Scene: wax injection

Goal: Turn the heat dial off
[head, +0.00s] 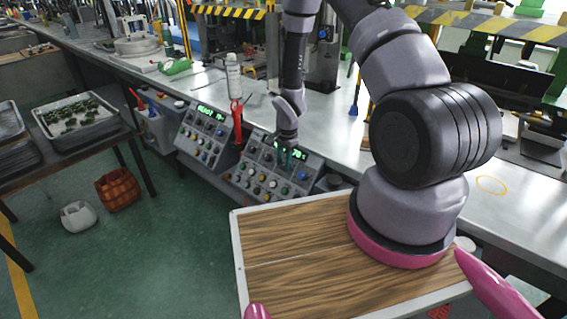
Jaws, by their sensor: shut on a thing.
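Two sloped grey control boxes with several coloured knobs and green lit displays stand along the front edge of the long metal bench. My gripper (286,160) points down at the upper part of the right control box (262,186), beside its green display (299,154). It is shut on a small control there, seemingly a dial. The gripper and wrist hide this control, so its pointer and setting cannot be seen. I cannot read which dial is the heat dial. The left control box (205,137) stands apart from my gripper.
A red-handled tool (237,122) stands between the boxes, with a white bottle (233,75) behind it. Trays (75,117) lie on a side table at left. A brown basket (118,189) and a white container (79,216) sit on the green floor.

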